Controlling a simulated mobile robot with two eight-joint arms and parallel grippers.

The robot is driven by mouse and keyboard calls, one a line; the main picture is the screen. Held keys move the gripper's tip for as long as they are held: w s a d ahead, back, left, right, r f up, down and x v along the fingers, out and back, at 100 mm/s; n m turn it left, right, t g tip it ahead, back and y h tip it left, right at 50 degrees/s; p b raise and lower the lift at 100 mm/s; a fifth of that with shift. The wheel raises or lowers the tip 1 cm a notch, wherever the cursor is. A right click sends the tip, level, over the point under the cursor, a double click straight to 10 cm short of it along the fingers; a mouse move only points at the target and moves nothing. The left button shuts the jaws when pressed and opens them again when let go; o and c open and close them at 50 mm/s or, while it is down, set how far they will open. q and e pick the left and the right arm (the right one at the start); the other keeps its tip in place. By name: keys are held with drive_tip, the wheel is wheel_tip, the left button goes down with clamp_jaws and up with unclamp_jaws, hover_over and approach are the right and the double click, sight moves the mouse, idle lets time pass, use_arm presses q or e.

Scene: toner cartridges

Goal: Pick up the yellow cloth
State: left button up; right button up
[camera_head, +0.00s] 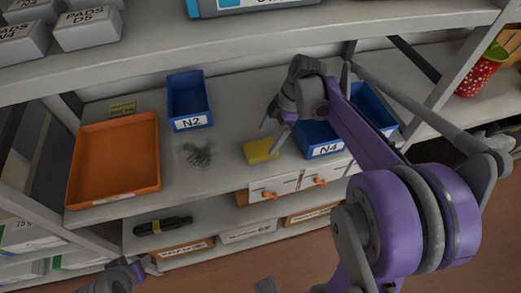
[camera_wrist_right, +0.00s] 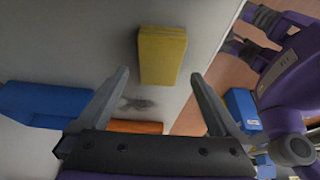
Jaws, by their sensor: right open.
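The yellow cloth (camera_head: 261,151) is a small flat yellow block shape on the grey shelf, between a dark grey smudge and the blue N4 bin. In the right wrist view the cloth (camera_wrist_right: 162,54) lies ahead of the fingers, toward the top. My right gripper (camera_head: 274,135) is open and empty, just above and behind the cloth. Its two fingers (camera_wrist_right: 160,85) stand wide apart in the wrist view, with nothing between them touching. My left gripper (camera_head: 138,270) shows only in part at the bottom left of the head view, and its fingers are unclear.
A blue N2 bin (camera_head: 188,100) and an orange tray (camera_head: 113,160) stand left on the shelf. The blue N4 bin (camera_head: 319,139) stands close right of the cloth. Dark debris (camera_head: 197,155) lies left of it. White drawers (camera_head: 290,186) sit below the shelf edge.

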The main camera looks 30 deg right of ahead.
sight(262, 147)
drive_tip(key=x, duration=0.5)
drive_tip(key=shift+f, duration=0.25)
idle(0.4)
drive_tip(key=shift+c, duration=0.2)
drive_tip(key=c, duration=1.1)
wheel_tip(262, 147, up, 11)
drive_tip(key=shift+f+p, duration=0.2)
drive_tip(key=shift+p, duration=0.15)
